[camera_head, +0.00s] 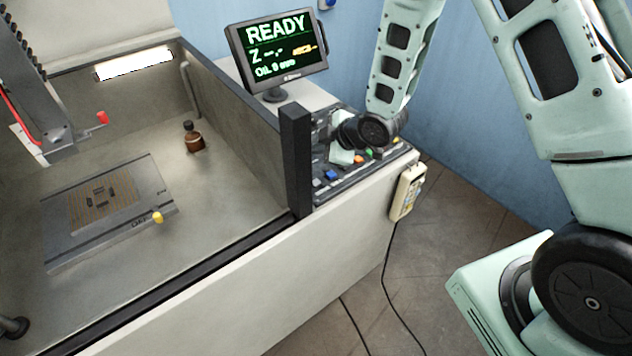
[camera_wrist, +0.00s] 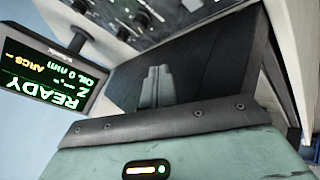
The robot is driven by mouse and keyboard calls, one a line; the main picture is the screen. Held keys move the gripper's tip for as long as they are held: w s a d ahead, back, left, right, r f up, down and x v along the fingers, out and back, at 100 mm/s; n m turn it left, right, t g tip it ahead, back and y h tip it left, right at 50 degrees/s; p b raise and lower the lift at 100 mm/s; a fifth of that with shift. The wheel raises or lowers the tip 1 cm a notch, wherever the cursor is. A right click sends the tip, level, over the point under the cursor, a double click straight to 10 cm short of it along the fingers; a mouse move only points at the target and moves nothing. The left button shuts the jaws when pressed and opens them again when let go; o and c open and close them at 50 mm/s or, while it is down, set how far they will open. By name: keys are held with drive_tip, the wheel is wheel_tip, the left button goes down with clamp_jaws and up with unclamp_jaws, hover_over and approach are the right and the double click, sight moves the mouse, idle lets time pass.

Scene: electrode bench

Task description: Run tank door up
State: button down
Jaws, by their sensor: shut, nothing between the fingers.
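The tank (camera_head: 245,190) fills the left of the head view, with grey inner walls. Its front side is open above a low black rail (camera_head: 190,285), and no raised door panel shows there. A control panel (camera_head: 380,155) with several coloured buttons sits right of the tank's black corner post; it also shows at the top of the wrist view (camera_wrist: 125,22). My gripper (camera_head: 341,150) is over this panel and hides part of it. In the wrist view my gripper's fingers (camera_wrist: 157,88) are shut with nothing between them. Contact with any button cannot be told.
A monitor (camera_head: 278,48) reading READY stands behind the panel. The black corner post (camera_head: 296,160) rises close left of my gripper. A corded handset (camera_head: 407,192) hangs at the panel's right end. A brown bottle (camera_head: 193,138) and a plate (camera_head: 70,235) are inside the tank.

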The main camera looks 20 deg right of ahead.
sight(320, 184)
drive_tip(key=shift+f+b, duration=3)
drive_tip(key=shift+f, duration=1.25)
drive_tip(key=shift+f, duration=0.1)
drive_tip(key=shift+f+b, duration=0.3)
drive_tip(key=shift+b, duration=0.2)
